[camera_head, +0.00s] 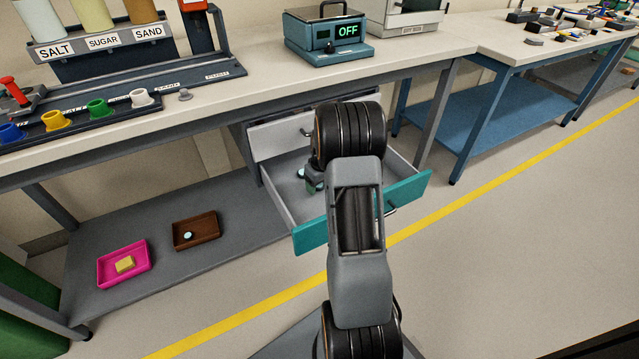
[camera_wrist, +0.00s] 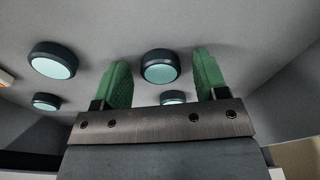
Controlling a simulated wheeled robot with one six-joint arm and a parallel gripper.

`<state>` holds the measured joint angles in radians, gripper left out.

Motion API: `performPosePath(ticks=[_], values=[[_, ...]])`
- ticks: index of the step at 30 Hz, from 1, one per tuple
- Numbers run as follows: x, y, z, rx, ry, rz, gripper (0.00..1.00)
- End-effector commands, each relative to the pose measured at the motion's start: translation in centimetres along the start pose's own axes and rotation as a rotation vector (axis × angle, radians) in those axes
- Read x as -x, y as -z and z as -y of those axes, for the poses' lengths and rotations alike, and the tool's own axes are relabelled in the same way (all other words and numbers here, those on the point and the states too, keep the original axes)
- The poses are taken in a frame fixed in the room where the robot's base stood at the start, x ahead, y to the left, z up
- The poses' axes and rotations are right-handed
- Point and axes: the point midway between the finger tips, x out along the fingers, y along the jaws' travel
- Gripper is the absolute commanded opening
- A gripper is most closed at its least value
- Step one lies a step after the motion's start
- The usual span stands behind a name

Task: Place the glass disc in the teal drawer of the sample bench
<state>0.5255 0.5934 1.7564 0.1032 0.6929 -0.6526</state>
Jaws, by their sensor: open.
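The teal drawer (camera_head: 309,236) of the sample bench is pulled open, and my gripper (camera_head: 315,184) is over or inside it, partly hidden by my arm. In the wrist view my gripper (camera_wrist: 161,72) is open, with its green fingers apart. A dark-rimmed glass disc (camera_wrist: 160,66) with a pale blue face shows between the fingertips; I cannot tell if they touch it. More such discs show to the left (camera_wrist: 52,60), at lower left (camera_wrist: 45,101) and behind the gripper's bar (camera_wrist: 172,97). One disc (camera_head: 301,173) shows in the drawer in the head view.
On the lower shelf, a brown tray (camera_head: 208,231) holds a similar pale disc (camera_head: 187,236), and a pink tray (camera_head: 112,279) holds a yellow block (camera_head: 125,264). A closed white-fronted drawer (camera_head: 280,137) sits above the teal one. The floor at right is clear.

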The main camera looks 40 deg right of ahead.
Motion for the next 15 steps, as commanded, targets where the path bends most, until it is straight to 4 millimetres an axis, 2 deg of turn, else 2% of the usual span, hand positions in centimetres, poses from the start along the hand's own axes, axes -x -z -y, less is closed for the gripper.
performPosePath(ticks=[4, 7, 15], values=[[0.3, 0.1, 0.0, 0.0, 0.0, -0.001, 0.67], [1.4, 0.1, 0.0, 0.0, -0.001, -0.002, 0.67], [6.5, 0.1, -0.1, 0.0, -0.002, -0.003, 0.67]])
